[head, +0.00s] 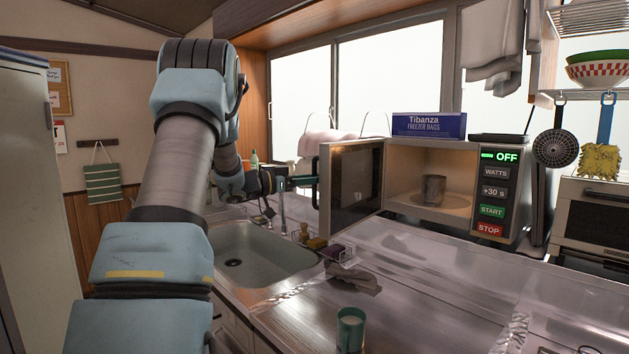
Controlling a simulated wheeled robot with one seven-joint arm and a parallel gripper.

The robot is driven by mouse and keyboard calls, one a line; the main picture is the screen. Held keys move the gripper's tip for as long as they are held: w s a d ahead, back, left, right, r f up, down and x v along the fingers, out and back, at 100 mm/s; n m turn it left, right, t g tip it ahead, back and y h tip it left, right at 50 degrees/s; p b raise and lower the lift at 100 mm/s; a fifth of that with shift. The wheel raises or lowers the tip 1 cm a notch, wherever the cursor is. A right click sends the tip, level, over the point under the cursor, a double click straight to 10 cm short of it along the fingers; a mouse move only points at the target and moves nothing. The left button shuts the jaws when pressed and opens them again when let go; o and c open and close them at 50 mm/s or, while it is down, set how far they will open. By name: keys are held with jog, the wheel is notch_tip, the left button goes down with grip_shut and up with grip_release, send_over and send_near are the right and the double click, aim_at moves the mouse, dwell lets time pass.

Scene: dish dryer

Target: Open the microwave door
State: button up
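The microwave (475,158) stands on the counter at the right of the middle. Its door (352,186) is swung wide open to the left, so the lit inside shows. A metal cup (433,190) stands inside on the turntable. My gripper (308,184) is at the free left edge of the door, where the handle is. The fingers are small and dark there. I cannot tell whether they are closed on the handle or just beside it.
A sink (262,262) with a faucet (282,208) lies below my arm. A teal cup (350,330) and a grey cloth (352,279) are on the counter in front. A freezer-bag box (429,124) sits on the microwave. The counter before the microwave is mostly clear.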

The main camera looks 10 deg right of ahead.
jog(key=shift+o, duration=0.4)
jog(key=shift+a+f, duration=0.1)
jog(key=shift+a, duration=0.2)
jog(key=b+v, duration=0.4)
jog(key=v, duration=0.6)
jog(key=shift+s, duration=0.15)
